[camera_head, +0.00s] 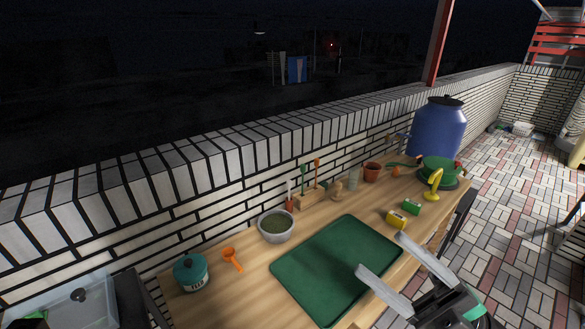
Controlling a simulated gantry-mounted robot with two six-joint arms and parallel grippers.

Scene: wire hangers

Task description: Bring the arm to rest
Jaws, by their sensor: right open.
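My right gripper (380,252) reaches in from the bottom right. Its two flat grey fingers are spread apart with nothing between them. The fingers are above the near right part of a dark green mat (325,262) on the wooden table (248,278). I cannot tell the exact height of the fingers over the mat. My left gripper does not show. No wire hangers are clear in this view.
A grey bowl of green stuff (276,228), a teal lidded pot (190,271) and an orange scoop (232,257) stand left of the mat. A brick wall (220,210) runs behind the table.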

